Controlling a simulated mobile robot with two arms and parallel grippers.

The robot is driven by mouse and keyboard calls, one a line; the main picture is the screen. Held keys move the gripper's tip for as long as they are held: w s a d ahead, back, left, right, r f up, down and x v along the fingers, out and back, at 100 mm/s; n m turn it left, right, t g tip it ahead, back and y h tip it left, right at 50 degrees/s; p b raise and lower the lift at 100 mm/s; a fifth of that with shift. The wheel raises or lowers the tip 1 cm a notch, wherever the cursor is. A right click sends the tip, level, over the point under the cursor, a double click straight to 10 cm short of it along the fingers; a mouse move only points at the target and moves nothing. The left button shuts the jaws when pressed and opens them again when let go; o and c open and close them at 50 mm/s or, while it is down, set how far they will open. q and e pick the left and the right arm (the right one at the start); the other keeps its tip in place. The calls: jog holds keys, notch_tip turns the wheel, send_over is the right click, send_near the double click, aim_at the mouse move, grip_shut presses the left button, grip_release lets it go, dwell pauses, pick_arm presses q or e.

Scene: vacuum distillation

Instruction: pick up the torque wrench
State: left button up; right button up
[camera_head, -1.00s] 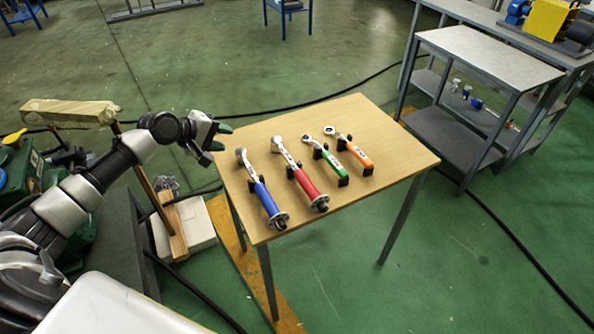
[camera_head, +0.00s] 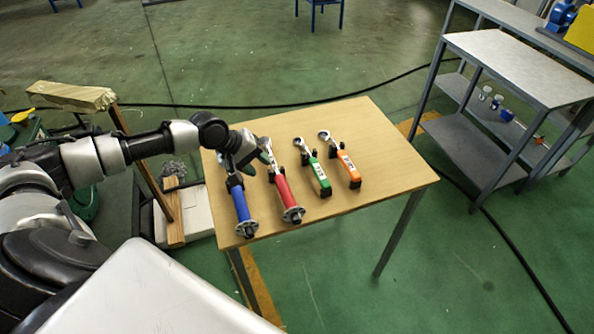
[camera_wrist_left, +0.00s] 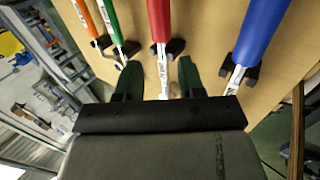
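Several wrenches lie in a row on black holders on the wooden table (camera_head: 385,190). From left they are a blue-handled one (camera_head: 242,208), a red-handled one (camera_head: 285,190), a green-handled one (camera_head: 319,175) and an orange-handled one (camera_head: 348,170). My left gripper (camera_head: 254,163) is over the heads of the blue and red wrenches and partly hides them. In the left wrist view its two fingers (camera_wrist_left: 160,82) are apart, with the metal shaft of the red wrench (camera_wrist_left: 160,20) between them. Whether they touch it I cannot tell. My right gripper is not in view.
A grey metal shelf table (camera_head: 515,68) with small vessels stands at the right. A wooden post with a beam (camera_head: 72,95) stands left of the table. The right part of the tabletop is clear. A black cable runs on the floor.

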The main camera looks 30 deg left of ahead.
aim_at(278, 180)
pick_arm(q)
jog(key=x, duration=0.5)
jog(key=shift+f, duration=0.2)
jog(key=shift+w+d+f, duration=0.1)
jog(key=shift+d+f, duration=0.1)
jog(key=x, duration=0.4)
jog(key=shift+s+d+f+p, duration=0.15)
jog(key=shift+s+d+p, duration=0.05)
jog(key=shift+d+p, duration=0.15)
jog(key=shift+w+f, duration=0.15)
jog(key=shift+f, duration=0.1)
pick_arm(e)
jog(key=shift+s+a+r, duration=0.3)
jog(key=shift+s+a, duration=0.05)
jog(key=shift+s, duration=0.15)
pick_arm(q)
jog(key=shift+c, duration=0.5)
grip_shut()
jog(key=shift+r, duration=0.15)
